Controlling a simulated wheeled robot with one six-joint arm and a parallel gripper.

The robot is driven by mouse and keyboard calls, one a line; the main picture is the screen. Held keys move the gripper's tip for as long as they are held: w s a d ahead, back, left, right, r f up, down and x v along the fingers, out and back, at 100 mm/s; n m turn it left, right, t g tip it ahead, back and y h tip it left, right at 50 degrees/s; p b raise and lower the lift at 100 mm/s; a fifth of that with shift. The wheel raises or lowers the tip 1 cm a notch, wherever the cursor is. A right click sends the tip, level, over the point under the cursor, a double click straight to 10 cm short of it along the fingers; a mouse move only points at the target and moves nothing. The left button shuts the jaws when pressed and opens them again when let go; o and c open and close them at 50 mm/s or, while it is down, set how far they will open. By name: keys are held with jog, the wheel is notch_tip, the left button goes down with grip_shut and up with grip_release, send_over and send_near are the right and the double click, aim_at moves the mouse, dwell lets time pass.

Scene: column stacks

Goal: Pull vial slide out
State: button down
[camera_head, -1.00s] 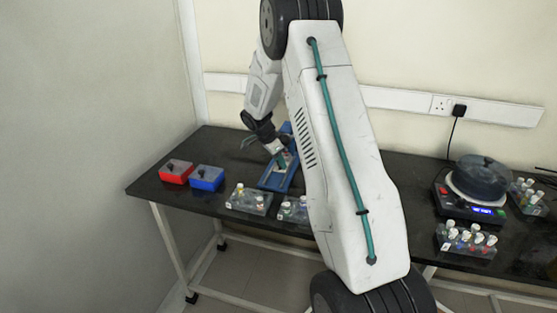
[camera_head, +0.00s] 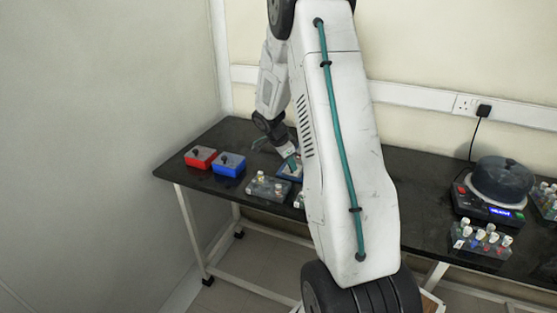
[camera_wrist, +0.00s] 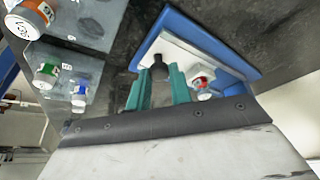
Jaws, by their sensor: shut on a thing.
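My gripper (camera_wrist: 159,80) has teal fingers closed on a small dark knob (camera_wrist: 159,66) on a white slide (camera_wrist: 178,48). The slide lies in a blue holder (camera_wrist: 210,35), whose raised rim runs around its far and right sides. A vial with a red-marked cap (camera_wrist: 202,85) stands by the right finger. In the head view my gripper (camera_head: 291,162) is low over the front part of the blue holder (camera_head: 286,174). My arm hides most of the holder there, so how far the slide is out cannot be told.
Clear racks of capped vials (camera_head: 268,187) stand along the bench front, close left of my gripper in the wrist view (camera_wrist: 65,75). Red (camera_head: 200,158) and blue (camera_head: 229,164) boxes sit at left. A round-lidded device (camera_head: 502,182) and another vial rack (camera_head: 481,240) stand at right.

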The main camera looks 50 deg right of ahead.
jog(key=shift+a, duration=0.2)
jog(key=c, duration=1.3)
grip_release()
jog(key=shift+a, duration=0.15)
jog(key=shift+r, duration=0.3)
jog(key=v, duration=0.7)
